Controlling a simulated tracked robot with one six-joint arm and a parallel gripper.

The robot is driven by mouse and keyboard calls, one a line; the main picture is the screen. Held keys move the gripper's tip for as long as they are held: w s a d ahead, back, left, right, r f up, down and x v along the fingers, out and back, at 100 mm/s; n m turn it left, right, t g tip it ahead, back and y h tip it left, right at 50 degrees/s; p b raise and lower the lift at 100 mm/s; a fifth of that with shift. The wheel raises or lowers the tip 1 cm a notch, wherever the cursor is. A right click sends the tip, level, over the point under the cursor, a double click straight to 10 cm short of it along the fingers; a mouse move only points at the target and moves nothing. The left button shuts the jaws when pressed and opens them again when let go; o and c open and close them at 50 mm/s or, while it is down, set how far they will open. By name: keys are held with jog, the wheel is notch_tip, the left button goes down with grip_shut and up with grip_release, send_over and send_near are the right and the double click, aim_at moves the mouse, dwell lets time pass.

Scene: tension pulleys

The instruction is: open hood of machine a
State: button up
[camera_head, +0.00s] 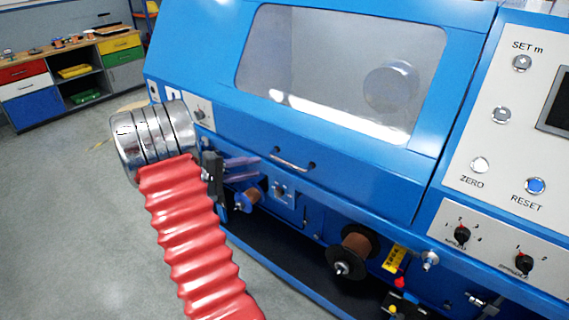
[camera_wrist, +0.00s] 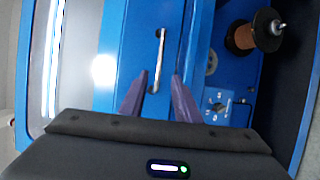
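The blue machine's hood (camera_head: 330,85) is closed, with a clear window showing a round metal part behind it. A silver bar handle (camera_head: 292,162) is fixed on the hood's lower front; the handle also shows in the wrist view (camera_wrist: 158,62). My gripper (camera_head: 258,165) is to the left of the handle in the head view, its purple fingers pointing toward the machine. In the wrist view my gripper (camera_wrist: 160,80) has its two fingers apart, with the near end of the handle between or just beyond their tips. I cannot tell whether they touch it.
A copper wire spool (camera_head: 354,250) sits below the hood, and a smaller spool (camera_head: 249,197) is further left. A control panel (camera_head: 510,140) with buttons and knobs is at right. A cabinet with coloured drawers (camera_head: 75,75) stands at back left. The grey floor (camera_head: 70,220) at left is clear.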

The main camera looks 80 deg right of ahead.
aim_at(285, 162)
jog(key=x, duration=1.2)
jog(key=shift+s+d+f, duration=0.1)
jog(key=shift+s+d, duration=0.15)
jog(key=shift+s, duration=0.05)
grip_shut()
jog(key=shift+a+f, duration=0.1)
jog(key=shift+a, duration=0.05)
